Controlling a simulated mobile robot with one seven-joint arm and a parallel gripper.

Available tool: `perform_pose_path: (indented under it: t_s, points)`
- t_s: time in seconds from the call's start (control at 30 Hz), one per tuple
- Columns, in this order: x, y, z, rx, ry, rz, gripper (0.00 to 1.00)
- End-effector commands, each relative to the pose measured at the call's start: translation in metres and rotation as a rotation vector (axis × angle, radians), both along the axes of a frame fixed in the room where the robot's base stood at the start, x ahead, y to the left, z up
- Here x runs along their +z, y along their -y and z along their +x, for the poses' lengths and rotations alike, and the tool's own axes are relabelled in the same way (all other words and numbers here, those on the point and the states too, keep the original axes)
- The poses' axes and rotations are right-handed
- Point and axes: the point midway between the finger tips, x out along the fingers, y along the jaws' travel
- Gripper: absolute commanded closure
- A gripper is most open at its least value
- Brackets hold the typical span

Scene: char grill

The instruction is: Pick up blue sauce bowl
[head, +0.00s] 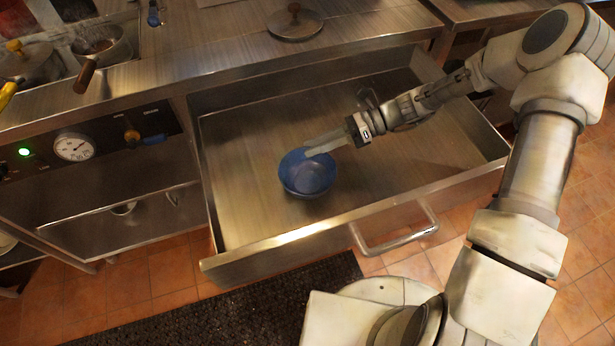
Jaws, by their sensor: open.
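The blue sauce bowl (300,181) sits upright on the floor of an open metal drawer (245,205), left of the drawer's middle. My gripper (312,152) reaches in from the right, with its fingertips at the bowl's upper right rim. The fingers overlap the rim in this view. I cannot tell whether they touch it or hover just above it. The gripper is open and the bowl rests on the drawer floor, not held. The gap between the fingers is hard to see from this angle.
The drawer's front wall with its handle (400,238) and its side walls surround the bowl. A round lid (295,24) lies on the counter above. A stove panel with a gauge (74,147) is at left. The rest of the drawer floor is clear.

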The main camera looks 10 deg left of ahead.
Motion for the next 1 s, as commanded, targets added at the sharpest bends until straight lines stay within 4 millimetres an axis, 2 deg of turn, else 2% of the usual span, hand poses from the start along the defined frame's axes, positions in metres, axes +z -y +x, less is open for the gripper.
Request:
perform_pose_path:
  t_s: [0.13, 0.37, 0.47, 0.6, 1.0]
  points:
    - [-0.0062, -0.0129, -0.0056, 0.001, 0.0, 0.0, 0.6]
    - [-0.0062, -0.0143, -0.006, 0.0, 0.0, 0.0, 0.6]
    - [-0.0062, -0.0141, -0.006, 0.0, 0.0, 0.0, 0.74]
    - [-0.0062, -0.014, -0.0059, 0.0, 0.0, 0.0, 0.99]
    - [-0.0065, -0.0137, -0.0057, -0.001, 0.0, 0.0, 1.0]
